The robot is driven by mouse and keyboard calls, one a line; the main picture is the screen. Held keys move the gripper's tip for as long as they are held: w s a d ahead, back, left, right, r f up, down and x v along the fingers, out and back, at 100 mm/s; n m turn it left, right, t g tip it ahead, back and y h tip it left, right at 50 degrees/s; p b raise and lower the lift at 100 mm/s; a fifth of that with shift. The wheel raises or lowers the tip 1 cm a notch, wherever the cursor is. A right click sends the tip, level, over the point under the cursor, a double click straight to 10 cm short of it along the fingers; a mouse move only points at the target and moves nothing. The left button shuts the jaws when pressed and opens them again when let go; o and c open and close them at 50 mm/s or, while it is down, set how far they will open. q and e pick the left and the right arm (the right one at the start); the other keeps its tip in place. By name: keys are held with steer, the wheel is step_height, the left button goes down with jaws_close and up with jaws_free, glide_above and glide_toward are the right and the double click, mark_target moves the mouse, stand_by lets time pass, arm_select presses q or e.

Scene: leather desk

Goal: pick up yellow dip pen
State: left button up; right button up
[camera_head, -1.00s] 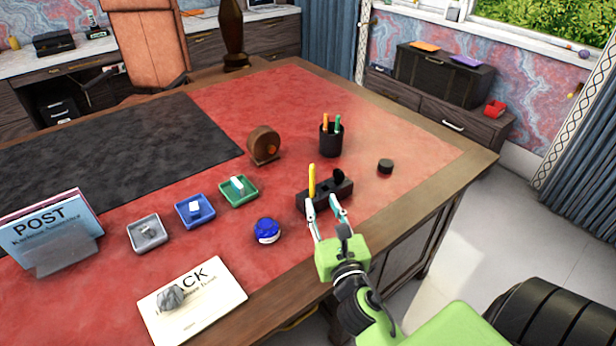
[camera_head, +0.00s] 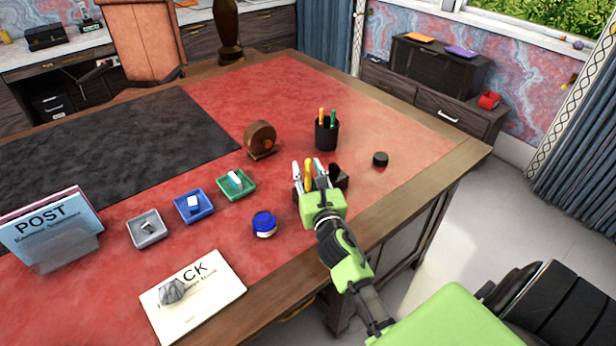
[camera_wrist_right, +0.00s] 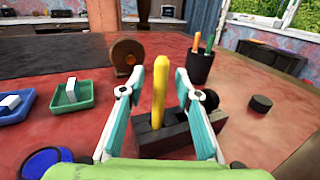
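The yellow dip pen (camera_head: 308,173) stands upright in a dark pen stand (camera_head: 342,182) near the desk's right front part. In the right wrist view the yellow dip pen (camera_wrist_right: 159,95) rises from the dark stand (camera_wrist_right: 165,140), between the two fingers. My right gripper (camera_head: 308,168) is open, with one finger on each side of the pen. In the right wrist view a gap shows between the pen and each finger of the right gripper (camera_wrist_right: 160,85). My right gripper's body hides part of the stand in the head view. My left gripper is not in view.
A black cup (camera_head: 327,134) with pens stands behind the stand, and a round dark lid (camera_head: 380,159) lies to its right. A blue jar (camera_head: 264,224), a green tray (camera_head: 236,184) and a brown wheel-shaped object (camera_head: 260,140) are to the left. The red desktop between them is clear.

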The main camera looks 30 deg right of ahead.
jaws_close()
steer(key=shift+r, duration=0.85)
steer(key=s+a+r+p, duration=0.2)
steer(key=s+a+r, duration=0.7)
steer(key=s+r, duration=0.1)
steer(key=shift+s+r, duration=0.4)
steer(key=shift+r, duration=0.25)
